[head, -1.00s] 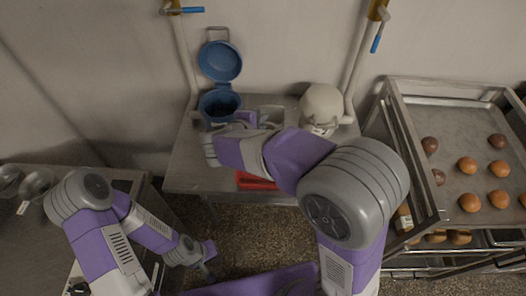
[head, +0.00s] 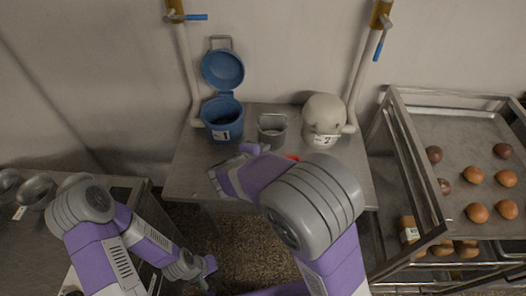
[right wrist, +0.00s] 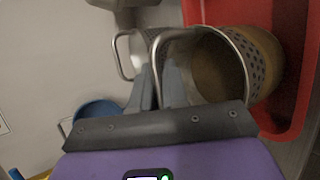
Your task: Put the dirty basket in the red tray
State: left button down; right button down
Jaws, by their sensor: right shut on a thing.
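In the right wrist view, my right gripper (right wrist: 160,82) is shut on the metal handle of the dirty basket (right wrist: 258,62). The basket is perforated metal with a brown-stained inside, and looks tilted in this view. The red tray (right wrist: 302,75) is right beside and behind it; I cannot tell whether they touch.
On the metal table (head: 186,172) stand a blue lidded bin (head: 222,118), a grey metal container (head: 272,130) and a pale round pot (head: 323,118). Another handled metal container (right wrist: 124,55) is beside the held basket. A rack with a tray of buns (head: 455,125) stands at the right.

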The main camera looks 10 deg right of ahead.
jog(key=c, duration=1.1)
grip_release()
jog(key=shift+c, duration=0.2)
jog(key=p+v, duration=0.2)
jog(key=v, duration=1)
jog(key=shift+r, duration=0.1)
